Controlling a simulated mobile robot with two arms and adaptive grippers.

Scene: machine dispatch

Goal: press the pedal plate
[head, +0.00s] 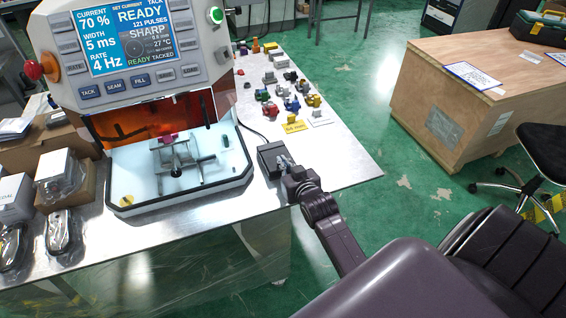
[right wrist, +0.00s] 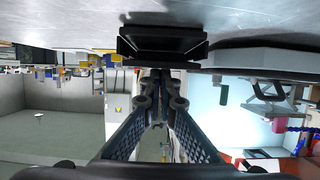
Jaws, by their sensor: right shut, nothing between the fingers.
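The pedal (head: 268,158) is a small dark box on the metal table, just right of the machine's white base. A cable runs from it toward the back. My right gripper (head: 286,166) is at the pedal's right side, with its fingertips at or over the edge of the plate. In the right wrist view, which looks upside down, the black pedal (right wrist: 160,45) is straight ahead of the fingertips (right wrist: 160,76). The fingers are together with nothing between them. I cannot tell whether they touch the plate or whether it is pressed down. My left gripper is out of view.
The machine (head: 150,45) with a lit screen reading READY stands left of the pedal; its work bay holds a small fixture (head: 174,155). Several coloured parts (head: 290,98) lie behind the pedal. Bare table (head: 345,165) is to the right. A wooden crate (head: 440,110) stands beyond.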

